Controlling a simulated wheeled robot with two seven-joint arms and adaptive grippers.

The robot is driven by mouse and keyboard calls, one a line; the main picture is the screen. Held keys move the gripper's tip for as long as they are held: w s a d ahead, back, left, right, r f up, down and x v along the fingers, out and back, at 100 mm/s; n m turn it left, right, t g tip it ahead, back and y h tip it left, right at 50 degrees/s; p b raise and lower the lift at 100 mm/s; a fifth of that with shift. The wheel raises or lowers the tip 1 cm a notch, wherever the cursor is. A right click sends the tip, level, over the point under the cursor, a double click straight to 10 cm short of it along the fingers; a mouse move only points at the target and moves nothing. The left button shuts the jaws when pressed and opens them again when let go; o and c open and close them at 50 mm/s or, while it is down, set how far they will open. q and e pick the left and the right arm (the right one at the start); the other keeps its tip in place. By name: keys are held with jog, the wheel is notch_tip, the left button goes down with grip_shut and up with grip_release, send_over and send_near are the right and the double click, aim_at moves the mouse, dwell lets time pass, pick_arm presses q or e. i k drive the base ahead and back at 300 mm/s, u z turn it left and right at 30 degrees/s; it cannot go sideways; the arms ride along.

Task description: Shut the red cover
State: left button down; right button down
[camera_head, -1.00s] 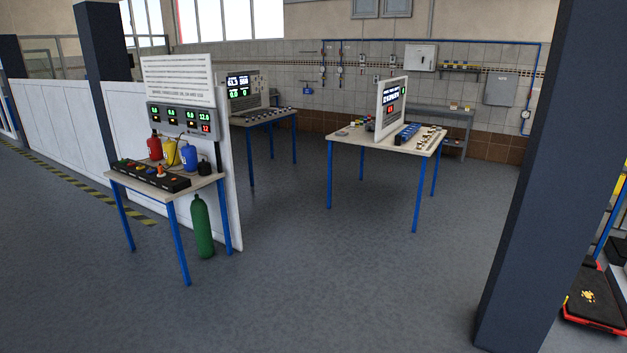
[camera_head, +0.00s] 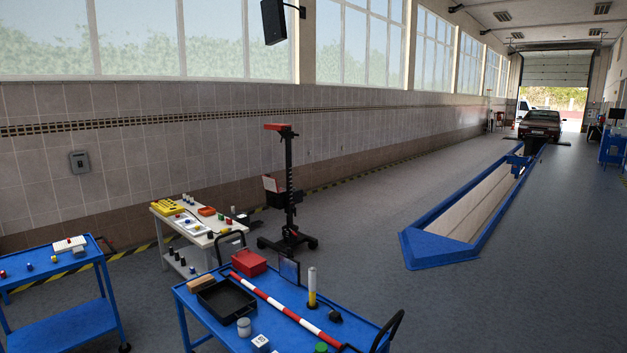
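Several red parts show, and I cannot tell which is the red cover. A red box-like piece (camera_head: 249,262) sits on the near blue cart (camera_head: 215,301), beside a black tray (camera_head: 227,299). A black upright stand (camera_head: 290,190) behind the cart has a flat red piece (camera_head: 276,127) at its top. A dark box with a reddish panel (camera_head: 271,185) is lower on the stand's left side. Whether any of these is open is too small to tell. Neither of my grippers is in view.
A red-and-white striped bar lies across the near cart. A white table (camera_head: 190,228) stands left of the stand, and another blue cart (camera_head: 62,300) at far left. A blue-edged pit (camera_head: 440,250) lies right. Grey floor is clear between cart and pit.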

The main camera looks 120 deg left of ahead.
aim_at(269, 183)
jog(key=u, duration=2.55)
jog(key=i, duration=5.2)
jog(key=u, duration=2.5)
jog(key=i, duration=2.5)
jog(key=u, duration=0.05)
